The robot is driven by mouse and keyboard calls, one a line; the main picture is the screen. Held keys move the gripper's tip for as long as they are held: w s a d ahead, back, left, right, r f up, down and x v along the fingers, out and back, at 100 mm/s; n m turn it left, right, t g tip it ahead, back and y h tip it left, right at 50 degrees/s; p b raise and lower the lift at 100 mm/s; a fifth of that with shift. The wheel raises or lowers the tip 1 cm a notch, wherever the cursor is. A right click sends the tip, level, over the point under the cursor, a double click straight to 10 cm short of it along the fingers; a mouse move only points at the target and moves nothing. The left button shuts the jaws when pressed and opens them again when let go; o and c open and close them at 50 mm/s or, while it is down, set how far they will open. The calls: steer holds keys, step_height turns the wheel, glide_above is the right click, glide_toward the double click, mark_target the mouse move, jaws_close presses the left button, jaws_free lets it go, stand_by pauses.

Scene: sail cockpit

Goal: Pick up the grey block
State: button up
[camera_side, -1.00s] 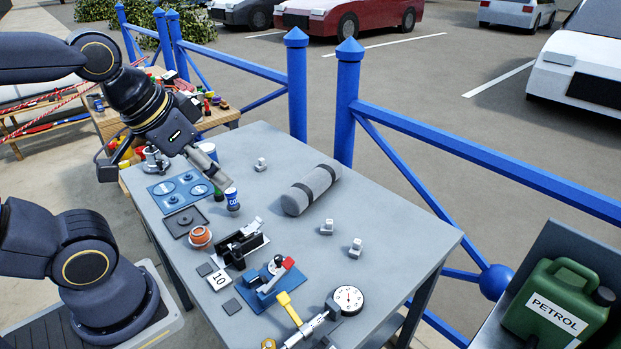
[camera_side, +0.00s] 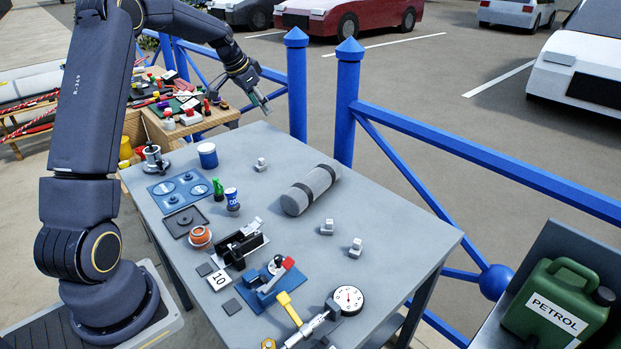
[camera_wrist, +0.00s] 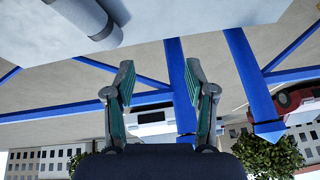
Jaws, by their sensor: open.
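One block (camera_side: 261,164) is near the back edge. Two more, a block (camera_side: 327,227) and another block (camera_side: 355,248), are near the right edge. I cannot tell which one is the grey block of the task. My gripper (camera_side: 264,104) is open and empty beyond the table's far corner, above and behind the nearest block. In the wrist view my gripper's (camera_wrist: 158,70) two green-padded fingers are spread apart with nothing between them. No small block shows there.
A grey strapped roll (camera_side: 312,190) lies mid-table; its end also shows in the wrist view (camera_wrist: 90,20). Blue railing posts (camera_side: 346,105) stand close behind the table.

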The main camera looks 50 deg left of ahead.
steer(key=n+g, duration=0.1)
steer(key=n, duration=0.1)
glide_toward(260, 160)
steer(key=x, duration=0.4)
steer(key=shift+f, duration=0.1)
steer(key=shift+x, duration=3.2)
steer(key=shift+c, duration=0.3)
jaws_close()
